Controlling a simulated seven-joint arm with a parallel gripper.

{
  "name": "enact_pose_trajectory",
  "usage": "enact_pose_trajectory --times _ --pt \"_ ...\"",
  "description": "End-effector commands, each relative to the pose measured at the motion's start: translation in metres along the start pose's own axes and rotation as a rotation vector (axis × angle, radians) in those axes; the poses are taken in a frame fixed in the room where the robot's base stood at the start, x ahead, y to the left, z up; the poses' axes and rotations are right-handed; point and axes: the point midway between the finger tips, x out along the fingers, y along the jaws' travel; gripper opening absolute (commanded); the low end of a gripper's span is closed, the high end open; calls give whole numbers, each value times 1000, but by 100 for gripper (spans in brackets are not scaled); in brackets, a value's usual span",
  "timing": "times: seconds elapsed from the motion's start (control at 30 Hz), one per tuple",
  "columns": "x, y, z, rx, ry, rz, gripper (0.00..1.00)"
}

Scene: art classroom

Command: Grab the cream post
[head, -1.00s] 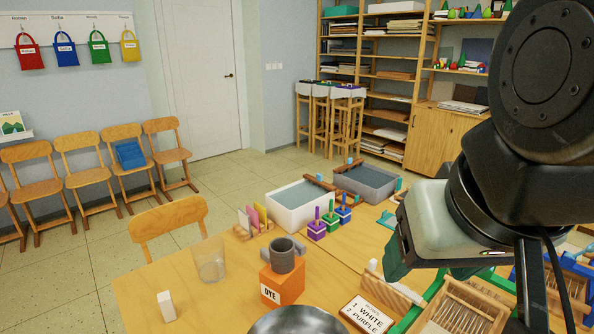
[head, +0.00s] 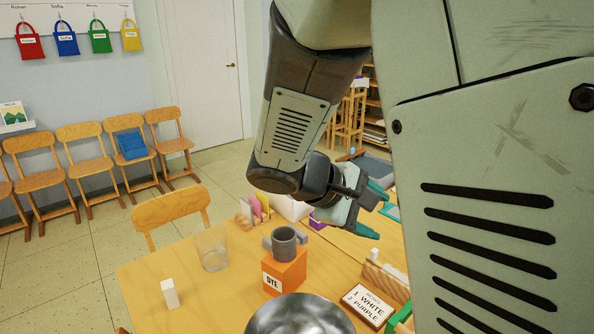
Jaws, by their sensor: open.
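A pale, upright block (head: 170,293) stands alone on the front left of the wooden table in the head view. It looks like a small cream or white post. Another small pale piece (head: 374,256) sits by a wooden rack to the right and is partly hidden; I cannot tell which of the two is the cream post. My gripper (head: 377,211) is open and empty, with teal fingers pointing right. It appears above the table, right of the orange box and well away from the left block. My arm hides the table's right side.
An orange DYE box (head: 285,272) carries a grey mug (head: 284,245). A clear glass (head: 211,250) stands left of it. A metal bowl (head: 299,316) and a sign (head: 370,305) reading "1 WHITE 2 PURPLE" are in front.

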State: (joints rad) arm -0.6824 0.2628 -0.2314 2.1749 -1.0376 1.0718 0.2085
Motion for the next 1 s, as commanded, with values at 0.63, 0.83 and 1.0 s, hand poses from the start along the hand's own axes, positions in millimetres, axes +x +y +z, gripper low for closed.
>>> enact_pose_trajectory --times 0.63,0.83,1.0 --pt "-98 -174 -321 -980 208 1346 64" --pt "-123 -287 -366 -1206 371 1693 64" --pt "-127 -335 -376 -1295 446 1822 64"
